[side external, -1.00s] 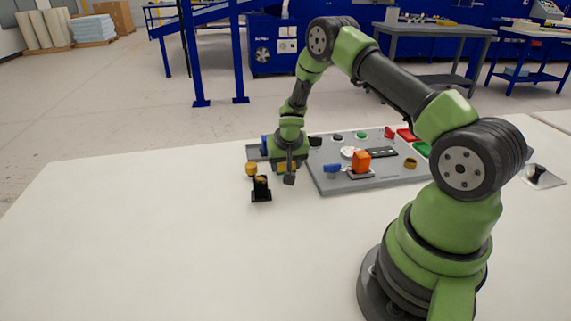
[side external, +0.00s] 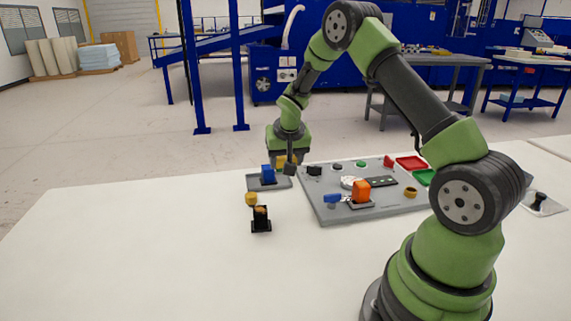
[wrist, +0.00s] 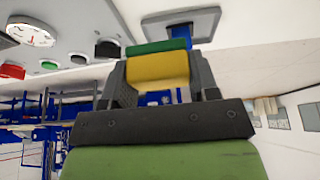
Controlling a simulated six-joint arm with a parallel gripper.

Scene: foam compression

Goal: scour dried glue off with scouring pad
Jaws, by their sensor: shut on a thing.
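My gripper (side external: 287,166) is shut on the scouring pad, a yellow block with a green layer (wrist: 158,67). In the wrist view the pad sits between both fingers, green side away from the palm. In the side view only a bit of its yellow shows. The gripper is raised just behind and right of a small grey plate (side external: 283,184) with a blue block (side external: 268,174) on it. The plate (wrist: 153,25) and blue block (wrist: 179,31) also show beyond the pad in the wrist view. I cannot make out any dried glue.
A yellow cylinder (side external: 251,198) and a black holder (side external: 261,225) stand in front of the small plate. The white table (side external: 130,250) is clear at left and front.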

